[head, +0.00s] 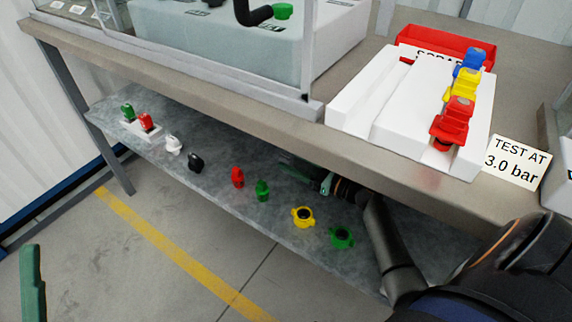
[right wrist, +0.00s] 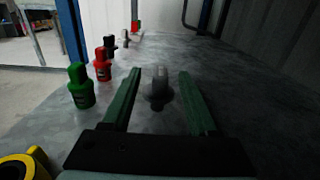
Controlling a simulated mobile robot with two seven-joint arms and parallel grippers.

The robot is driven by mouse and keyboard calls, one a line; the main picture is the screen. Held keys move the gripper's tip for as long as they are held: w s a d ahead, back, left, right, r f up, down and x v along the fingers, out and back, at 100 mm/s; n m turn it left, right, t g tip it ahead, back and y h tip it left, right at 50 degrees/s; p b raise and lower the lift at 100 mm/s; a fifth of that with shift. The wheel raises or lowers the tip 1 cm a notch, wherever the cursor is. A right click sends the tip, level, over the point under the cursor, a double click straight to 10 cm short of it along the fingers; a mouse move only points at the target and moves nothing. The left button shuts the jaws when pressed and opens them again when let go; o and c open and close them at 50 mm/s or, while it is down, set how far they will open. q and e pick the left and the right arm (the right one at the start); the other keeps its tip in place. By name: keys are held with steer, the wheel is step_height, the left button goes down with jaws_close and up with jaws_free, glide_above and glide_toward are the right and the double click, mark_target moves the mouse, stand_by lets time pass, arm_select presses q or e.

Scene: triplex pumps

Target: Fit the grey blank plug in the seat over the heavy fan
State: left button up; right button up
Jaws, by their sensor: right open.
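The grey blank plug (right wrist: 158,88) stands upright on the lower shelf in the right wrist view, between and just beyond the fingertips. My right gripper (right wrist: 154,78) is open and holds nothing. In the head view my right gripper (head: 298,168) reaches under the bench top, low over the shelf; the grey plug cannot be made out there. One green finger of my left gripper (head: 31,282) shows at the lower left edge, away from the shelf; its jaw state is unclear. I cannot identify the seat over the heavy fan in either view.
The bench top (head: 225,92) overhangs the lower shelf (head: 215,180). Black (head: 196,163), red (head: 237,177) and green (head: 262,191) plugs stand left of my right gripper. A white rack (head: 390,110) holds coloured plugs above.

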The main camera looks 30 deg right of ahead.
steer(key=shift+w+a, duration=0.25)
steer(key=shift+w, duration=0.4)
jaws_close()
